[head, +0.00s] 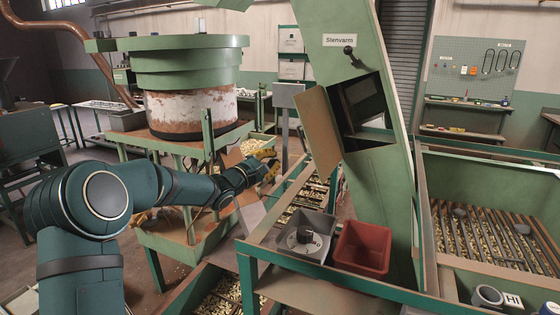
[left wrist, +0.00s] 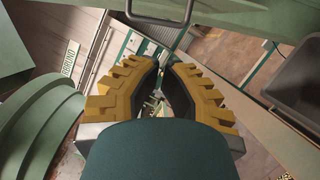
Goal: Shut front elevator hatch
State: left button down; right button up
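The elevator (head: 355,190) is the tall green leaning housing with a "Stenvarm" label, right of centre in the head view. Its front hatch (head: 319,134) is a brown panel standing swung open to the left of the dark opening (head: 362,105). My left gripper (head: 271,165) is left of and a little below the open hatch, apart from it in the picture. In the left wrist view its yellow-backed fingers (left wrist: 166,62) converge with their tips nearly together and nothing seen between them. My right gripper is not in view.
A grey box (head: 292,248) and a red bin (head: 362,248) stand on the green frame below the elevator. A green-topped round hopper (head: 190,70) is behind my left arm. A grated hopper with nuts (head: 490,240) lies at the right. A black knob (head: 352,55) sits above the opening.

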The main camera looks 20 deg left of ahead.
aim_at(304, 147)
pick_arm(q)
jog(key=w+d+r, duration=0.2)
jog(key=w+d, duration=0.4)
jog(key=shift+w+d, duration=0.2)
jog(key=shift+w, duration=0.2)
jog(key=shift+r, duration=0.1)
jog(key=shift+d, duration=0.15)
jog(key=shift+s+d+r+n+y+b, duration=0.2)
jog(key=shift+d+n+y+b, duration=0.1)
jog(key=shift+d+y+b, duration=0.2)
